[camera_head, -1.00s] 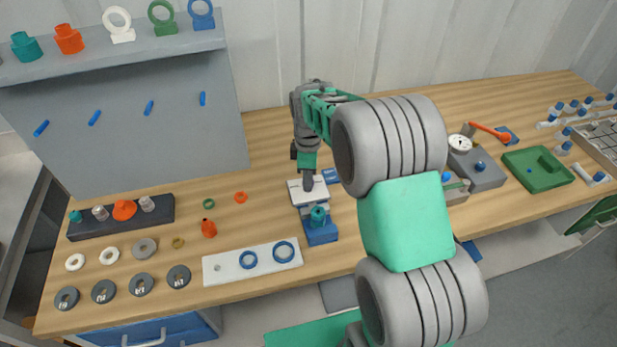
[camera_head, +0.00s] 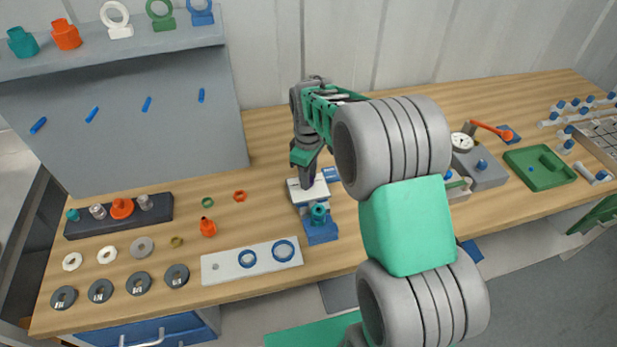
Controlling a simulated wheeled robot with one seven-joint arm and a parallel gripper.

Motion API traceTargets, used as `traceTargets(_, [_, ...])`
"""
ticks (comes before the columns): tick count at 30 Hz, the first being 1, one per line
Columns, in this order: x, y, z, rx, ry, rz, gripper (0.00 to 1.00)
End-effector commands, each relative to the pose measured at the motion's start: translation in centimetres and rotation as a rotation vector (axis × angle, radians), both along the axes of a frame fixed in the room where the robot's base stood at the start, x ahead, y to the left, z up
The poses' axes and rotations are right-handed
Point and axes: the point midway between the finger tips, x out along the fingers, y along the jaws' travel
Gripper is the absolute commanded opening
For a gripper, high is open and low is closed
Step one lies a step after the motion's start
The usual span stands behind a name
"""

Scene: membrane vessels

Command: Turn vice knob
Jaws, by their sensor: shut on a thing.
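The vice (camera_head: 320,232) stands near the middle of the bench, with a blue front block and a pale top plate behind it. A teal fitting (camera_head: 319,212) stands upright at its front part. My gripper (camera_head: 308,180) points down at the back of the vice, over the pale plate. It is shut on the vice knob, which the fingers and wrist hide. The exact contact is too small to make out.
A white strip with blue rings (camera_head: 225,268) lies left of the vice. A grey gauge box (camera_head: 483,168) and green tray (camera_head: 540,168) stand to the right. A grey panel (camera_head: 120,140) rises at back left.

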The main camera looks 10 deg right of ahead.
Motion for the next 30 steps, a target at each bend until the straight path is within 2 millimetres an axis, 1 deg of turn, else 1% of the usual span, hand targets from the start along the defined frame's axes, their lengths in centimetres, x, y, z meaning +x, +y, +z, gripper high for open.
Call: traceTargets(30, [0.03,0.02,0.03,0.0,-0.002,-0.964,0.0])
